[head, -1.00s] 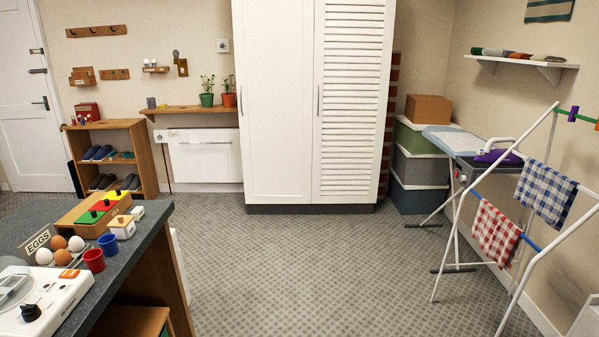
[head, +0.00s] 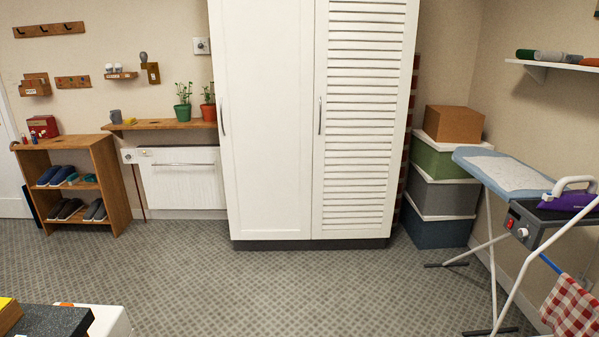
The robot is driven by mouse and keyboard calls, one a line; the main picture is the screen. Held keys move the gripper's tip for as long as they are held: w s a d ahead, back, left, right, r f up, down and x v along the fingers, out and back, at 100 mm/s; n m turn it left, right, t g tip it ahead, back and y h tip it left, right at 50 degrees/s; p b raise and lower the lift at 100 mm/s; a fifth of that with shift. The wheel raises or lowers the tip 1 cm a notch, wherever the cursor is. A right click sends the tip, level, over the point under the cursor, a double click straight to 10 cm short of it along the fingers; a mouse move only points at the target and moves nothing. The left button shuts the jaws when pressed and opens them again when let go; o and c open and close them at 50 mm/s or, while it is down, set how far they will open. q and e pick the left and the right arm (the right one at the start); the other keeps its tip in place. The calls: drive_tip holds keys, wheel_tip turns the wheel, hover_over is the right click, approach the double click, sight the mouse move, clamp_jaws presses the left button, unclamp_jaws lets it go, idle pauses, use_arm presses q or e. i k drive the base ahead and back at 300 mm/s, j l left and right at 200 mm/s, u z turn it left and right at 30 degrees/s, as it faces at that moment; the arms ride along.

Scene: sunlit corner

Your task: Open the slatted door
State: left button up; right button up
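The slatted door (head: 366,120) is the right-hand door of a tall white wardrobe, straight ahead in the head view. It is shut, flush beside the plain left door (head: 267,130). Its upright metal handle (head: 320,115) is on its left edge, near the middle seam. The plain door has a similar handle (head: 222,117) on its left edge. The top of the wardrobe is cut off by the picture. Neither of my grippers is in view.
The patterned carpet (head: 265,290) in front of the wardrobe is clear. An ironing board (head: 500,172) with an iron and a checked cloth (head: 572,306) on a rack stand at the right. Stacked boxes (head: 441,190) stand right of the wardrobe. A dark counter corner (head: 55,322) is at lower left.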

sight(364, 55)
drive_tip(key=i+z, duration=0.15)
drive_tip(key=i, duration=0.7)
drive_tip(key=i+j+z, duration=0.1)
drive_tip(key=i, duration=0.8)
